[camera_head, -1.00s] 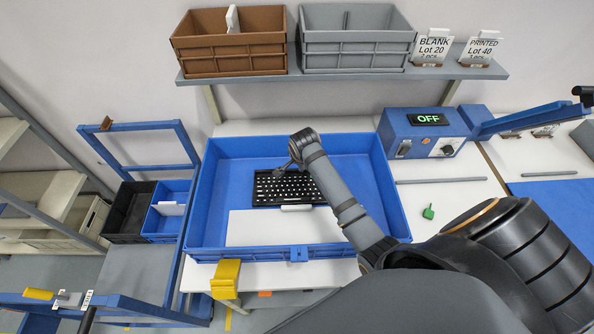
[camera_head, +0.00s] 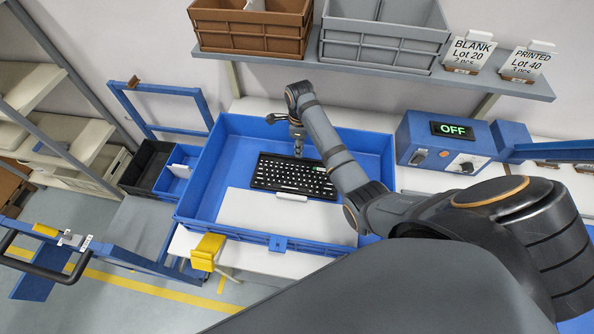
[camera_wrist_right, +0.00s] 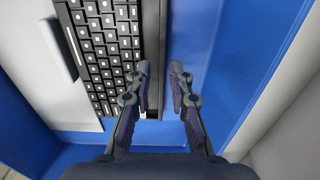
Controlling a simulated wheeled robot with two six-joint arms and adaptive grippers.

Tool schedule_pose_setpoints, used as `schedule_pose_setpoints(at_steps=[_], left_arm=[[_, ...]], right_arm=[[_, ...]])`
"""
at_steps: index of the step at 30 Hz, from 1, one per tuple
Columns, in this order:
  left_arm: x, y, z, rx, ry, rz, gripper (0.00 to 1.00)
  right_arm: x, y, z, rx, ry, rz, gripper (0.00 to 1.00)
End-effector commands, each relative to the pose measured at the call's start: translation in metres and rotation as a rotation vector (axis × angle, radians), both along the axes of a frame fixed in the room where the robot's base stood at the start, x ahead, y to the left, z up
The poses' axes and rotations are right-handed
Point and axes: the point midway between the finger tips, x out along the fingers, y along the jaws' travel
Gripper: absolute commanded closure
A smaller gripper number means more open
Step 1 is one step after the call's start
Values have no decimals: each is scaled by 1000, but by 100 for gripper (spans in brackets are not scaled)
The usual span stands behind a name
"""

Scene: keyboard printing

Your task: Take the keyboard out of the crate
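My right gripper (camera_head: 298,151) points down at the keyboard's far long edge. In the right wrist view the gripper (camera_wrist_right: 161,70) is open, with one finger over the keyboard (camera_wrist_right: 100,45) side and the other over the blue crate floor (camera_wrist_right: 205,50). The keyboard's edge shows between the fingers; contact cannot be told. My left gripper is not in view.
A shelf above holds a brown bin (camera_head: 250,28), a grey bin (camera_head: 384,35) and lot signs. A blue control box (camera_head: 446,142) reading OFF stands right of the crate. Small black and blue bins (camera_head: 178,170) stand left. A yellow block (camera_head: 207,251) is at the crate's front.

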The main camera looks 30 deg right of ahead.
Motion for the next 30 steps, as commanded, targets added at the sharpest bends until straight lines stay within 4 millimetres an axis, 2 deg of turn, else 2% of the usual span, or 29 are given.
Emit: schedule_pose_setpoints(at_steps=[5,8,12,20,25,30], left_arm=[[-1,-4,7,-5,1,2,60],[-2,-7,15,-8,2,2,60],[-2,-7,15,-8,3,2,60],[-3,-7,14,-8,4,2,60],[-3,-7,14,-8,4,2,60],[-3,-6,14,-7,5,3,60]], right_arm=[[0,0,-9,0,4,0,79],[2,-2,-26,0,4,0,79],[2,-2,-48,0,1,0,79],[3,-2,-53,0,-1,1,79],[3,-2,-53,0,-1,1,100],[3,-2,-52,0,-1,1,100]])
